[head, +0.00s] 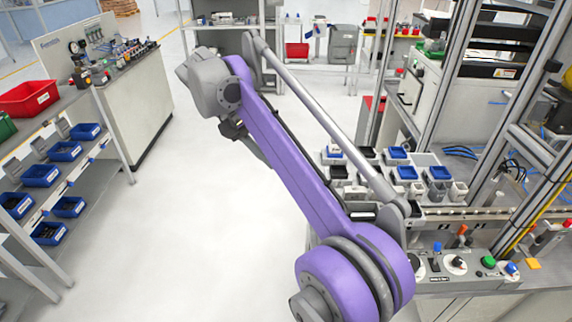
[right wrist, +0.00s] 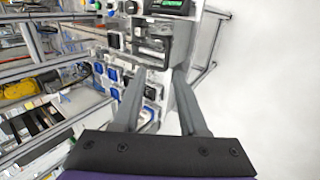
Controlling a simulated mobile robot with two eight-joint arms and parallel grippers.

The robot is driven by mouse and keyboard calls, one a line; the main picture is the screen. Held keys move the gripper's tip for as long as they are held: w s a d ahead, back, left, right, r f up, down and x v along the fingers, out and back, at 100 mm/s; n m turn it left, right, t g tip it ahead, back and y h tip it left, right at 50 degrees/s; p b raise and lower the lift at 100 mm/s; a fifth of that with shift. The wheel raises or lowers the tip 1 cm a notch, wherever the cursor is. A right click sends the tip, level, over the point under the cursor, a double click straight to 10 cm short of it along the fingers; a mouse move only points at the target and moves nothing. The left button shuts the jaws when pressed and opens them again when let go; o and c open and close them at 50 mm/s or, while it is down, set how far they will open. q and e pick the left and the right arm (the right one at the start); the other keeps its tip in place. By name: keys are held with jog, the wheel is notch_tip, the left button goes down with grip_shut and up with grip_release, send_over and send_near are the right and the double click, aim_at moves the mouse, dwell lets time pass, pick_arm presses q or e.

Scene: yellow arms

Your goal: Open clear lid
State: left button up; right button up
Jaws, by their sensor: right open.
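My right gripper (right wrist: 156,80) is open and empty in the right wrist view, with its two grey fingers spread apart. Just beyond the fingertips is a dark-framed cover (right wrist: 152,42) on a bench device, which may be the clear lid. It seems closed, but I cannot tell for sure. No gap or contact between fingers and cover can be judged. In the head view my purple right arm crosses the middle, and its gripper is mostly hidden behind the arm. I cannot make out the lid in the head view. My left gripper is not in view.
A workbench at the right holds blue and black bins (head: 398,153), a control panel (head: 455,262) with buttons and metal frame posts (head: 435,75). A shelf at the left carries blue bins (head: 65,151) and a red bin (head: 28,98). The white floor between is clear.

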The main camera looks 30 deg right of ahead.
jog(key=shift+w+a+r, duration=0.1)
jog(key=shift+a+r, duration=0.1)
jog(key=shift+r, duration=0.15)
